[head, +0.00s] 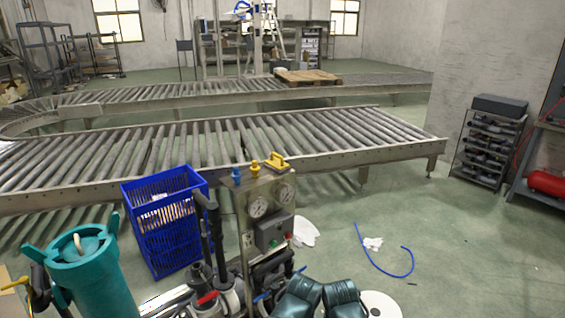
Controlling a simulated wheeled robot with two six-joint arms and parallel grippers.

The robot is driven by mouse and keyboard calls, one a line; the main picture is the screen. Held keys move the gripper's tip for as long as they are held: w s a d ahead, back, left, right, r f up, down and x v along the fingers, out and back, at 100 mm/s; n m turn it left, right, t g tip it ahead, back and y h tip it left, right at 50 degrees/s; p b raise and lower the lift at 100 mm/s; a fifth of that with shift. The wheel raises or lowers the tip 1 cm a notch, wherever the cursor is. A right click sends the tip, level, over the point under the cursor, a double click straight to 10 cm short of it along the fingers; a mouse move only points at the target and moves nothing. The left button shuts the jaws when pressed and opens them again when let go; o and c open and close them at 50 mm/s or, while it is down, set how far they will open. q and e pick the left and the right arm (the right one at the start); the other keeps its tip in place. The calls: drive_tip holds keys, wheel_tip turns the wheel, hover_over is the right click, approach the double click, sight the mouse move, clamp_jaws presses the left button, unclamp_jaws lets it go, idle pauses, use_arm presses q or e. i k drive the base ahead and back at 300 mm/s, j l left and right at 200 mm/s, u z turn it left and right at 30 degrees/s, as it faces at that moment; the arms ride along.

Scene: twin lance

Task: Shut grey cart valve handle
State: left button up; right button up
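A grey metal panel with two round gauges (257,206) stands upright at the lower middle of the head view, among pumps and black hoses; it seems to be part of a cart. A yellow handle (278,161) sits on its top edge, with a small yellow fitting and a blue fitting beside it. Lower down are a red lever (207,297) and a blue lever (262,297), partly hidden by hoses. I cannot tell which handle is the cart valve handle or whether it is open.
A blue crate (161,230) and a teal cylinder (85,262) stand left of the panel. Dark teal rounded objects (345,297) lie at the bottom. A roller conveyor (215,145) runs behind. A blue hose (385,270) lies on otherwise fairly clear floor to the right.

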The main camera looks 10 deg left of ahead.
sight(204, 234)
drive_tip(key=i+j, duration=0.4)
drive_tip(key=i, duration=0.15)
drive_tip(key=i+j, duration=0.4)
drive_tip(key=i, duration=0.15)
